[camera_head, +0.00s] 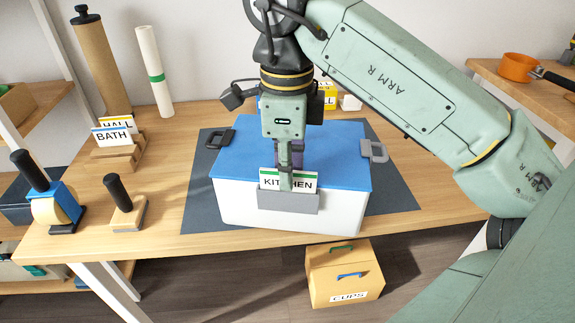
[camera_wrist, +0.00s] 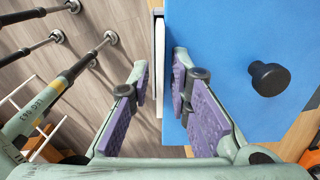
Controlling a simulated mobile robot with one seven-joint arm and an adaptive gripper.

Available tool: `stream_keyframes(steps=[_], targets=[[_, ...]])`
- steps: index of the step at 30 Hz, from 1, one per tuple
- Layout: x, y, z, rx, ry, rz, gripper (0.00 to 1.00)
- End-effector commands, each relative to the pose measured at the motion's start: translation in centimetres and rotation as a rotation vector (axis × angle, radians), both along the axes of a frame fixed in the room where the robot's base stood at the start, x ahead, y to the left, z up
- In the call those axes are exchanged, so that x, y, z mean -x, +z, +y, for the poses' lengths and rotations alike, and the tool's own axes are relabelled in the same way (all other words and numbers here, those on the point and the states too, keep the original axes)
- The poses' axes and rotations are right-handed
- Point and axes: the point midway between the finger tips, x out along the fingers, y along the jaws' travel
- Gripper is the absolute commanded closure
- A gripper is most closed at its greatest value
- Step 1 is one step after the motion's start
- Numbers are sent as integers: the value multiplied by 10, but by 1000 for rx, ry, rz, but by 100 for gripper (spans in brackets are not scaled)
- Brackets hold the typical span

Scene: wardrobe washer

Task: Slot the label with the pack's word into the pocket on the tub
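The white tub (camera_head: 240,203) with its blue lid (camera_head: 340,150) stands on a dark mat. A grey pocket (camera_head: 289,202) is on its front wall. The label reading KITCHEN (camera_head: 304,183), white with a green top stripe, stands upright with its lower edge in the pocket. My gripper (camera_head: 286,186) points down at the label, one finger covering its middle letters. In the wrist view my gripper (camera_wrist: 161,85) has its purple-padded fingers apart, with gaps beside the pale strip (camera_wrist: 159,65) between them. A yellow pack (camera_head: 329,96) behind my gripper is mostly hidden; its word is unreadable.
A wooden rack (camera_head: 118,158) at left holds a BATH label (camera_head: 111,135) and another behind it. A tape dispenser (camera_head: 52,204) and a black-handled stamp (camera_head: 124,205) stand at front left. A black knob (camera_wrist: 269,78) rises from the lid. A CUPS box (camera_head: 345,275) is on the floor.

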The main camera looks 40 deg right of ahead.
Motion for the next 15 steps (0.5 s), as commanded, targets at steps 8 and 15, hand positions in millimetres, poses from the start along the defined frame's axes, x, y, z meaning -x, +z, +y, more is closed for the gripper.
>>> stream_keyframes(steps=[8, 15], targets=[[0, 0, 0, 0, 0, 0, 72], [0, 0, 0, 0, 0, 0, 72]])
